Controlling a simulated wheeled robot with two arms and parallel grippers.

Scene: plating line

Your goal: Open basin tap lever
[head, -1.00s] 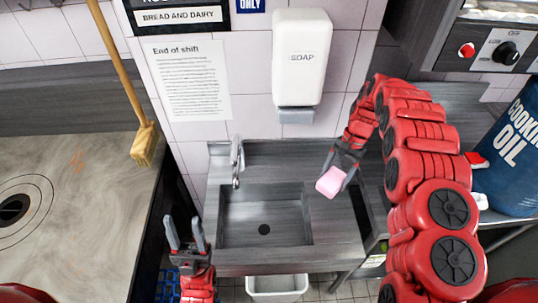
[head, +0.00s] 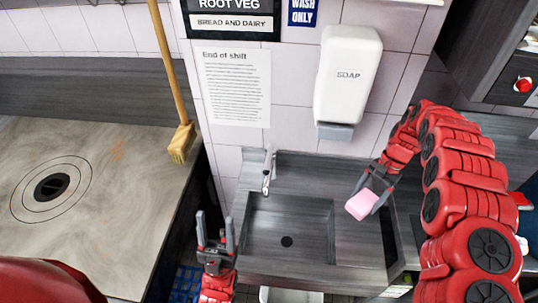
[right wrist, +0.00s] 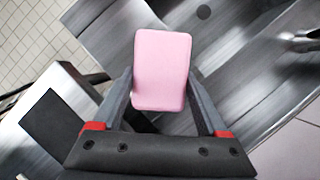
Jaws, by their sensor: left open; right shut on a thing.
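The basin tap (head: 268,170) is a silver fitting at the back left of the grey metal basin (head: 255,262). In the right wrist view part of the tap (right wrist: 300,36) shows blurred at the right edge. I cannot make out its lever clearly. My left gripper (head: 215,228) is open and empty, at the left front of the basin, apart from the tap. My right gripper (head: 373,192) is shut on a pink block (head: 361,205), held over the right side of the basin. The right wrist view shows the pink block (right wrist: 162,70) between both fingers.
A white soap dispenser (head: 346,80) hangs on the tiled wall above the basin. A broom (head: 181,143) leans by the left counter (head: 110,190). A white bin (head: 290,295) stands below the basin. The space over the basin bowl is clear.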

